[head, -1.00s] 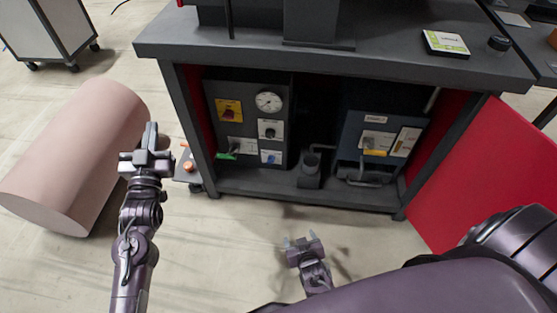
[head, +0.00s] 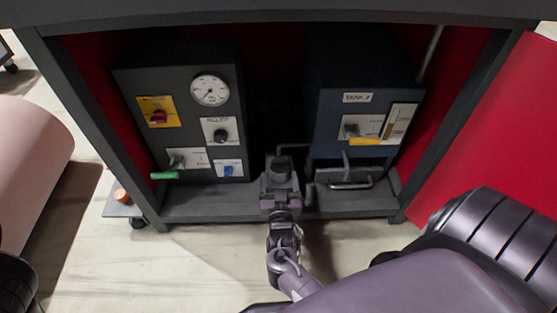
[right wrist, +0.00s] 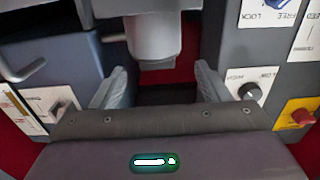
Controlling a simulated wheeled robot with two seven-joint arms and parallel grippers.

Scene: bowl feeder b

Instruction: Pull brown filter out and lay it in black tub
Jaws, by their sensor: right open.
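My right gripper (head: 281,186) is at the cabinet's front, between the two control boxes. In the right wrist view its two pale fingers (right wrist: 160,88) are apart, with a grey cylindrical housing (right wrist: 152,38) beyond and between them. I cannot tell whether they touch it. The housing (head: 283,164) also shows in the head view, partly hidden by the gripper. No brown filter can be made out, and no black tub is recognisable. My left gripper is out of view.
A dark box with a gauge (head: 178,115) stands left of the housing, and a blue-grey box (head: 361,110) with a bar handle stands right. A red door panel (head: 490,130) is open at right. A pink cylinder (head: 28,165) lies at left. A low trolley (head: 122,209) stands beside the cabinet.

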